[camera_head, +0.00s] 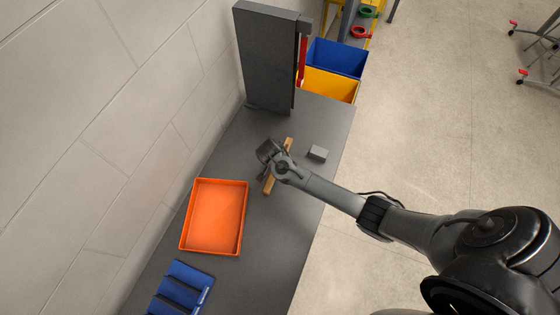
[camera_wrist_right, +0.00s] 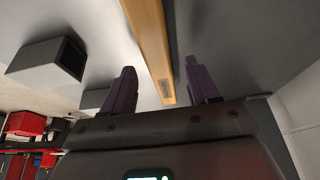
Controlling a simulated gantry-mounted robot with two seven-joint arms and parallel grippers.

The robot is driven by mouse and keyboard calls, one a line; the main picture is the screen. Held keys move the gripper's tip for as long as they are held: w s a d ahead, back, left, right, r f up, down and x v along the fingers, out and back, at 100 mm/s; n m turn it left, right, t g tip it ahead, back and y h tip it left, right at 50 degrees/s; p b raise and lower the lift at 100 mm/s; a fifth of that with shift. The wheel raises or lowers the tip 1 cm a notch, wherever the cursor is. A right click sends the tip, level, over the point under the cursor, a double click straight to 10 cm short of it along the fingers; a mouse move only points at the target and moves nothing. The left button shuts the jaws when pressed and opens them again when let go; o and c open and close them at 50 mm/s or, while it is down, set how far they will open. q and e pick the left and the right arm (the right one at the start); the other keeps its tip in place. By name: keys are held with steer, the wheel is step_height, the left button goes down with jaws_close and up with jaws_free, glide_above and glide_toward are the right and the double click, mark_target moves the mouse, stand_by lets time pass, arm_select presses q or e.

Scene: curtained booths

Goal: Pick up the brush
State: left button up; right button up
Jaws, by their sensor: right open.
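The brush (camera_head: 268,186) is a long light-wood bar lying on the grey table, right of the orange tray. My right gripper (camera_head: 265,168) is over the middle of it and hides part of it. In the right wrist view the wooden bar of the brush (camera_wrist_right: 150,42) runs between the two spread dark fingers of my right gripper (camera_wrist_right: 160,68). The gripper is open, and I see a gap on both sides of the bar. Bristles are not visible. My left gripper is not in view.
The grey table (camera_head: 240,270) holds an orange tray (camera_head: 240,246), a blue divided holder (camera_head: 182,287) and a small grey block (camera_head: 318,153) right of the brush. A tall dark panel (camera_head: 268,60) stands at the back. Blue (camera_head: 338,58) and yellow (camera_head: 330,86) bins are beyond.

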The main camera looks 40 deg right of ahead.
steer(key=shift+x, duration=1.25)
steer(key=shift+a, duration=0.1)
jaws_close()
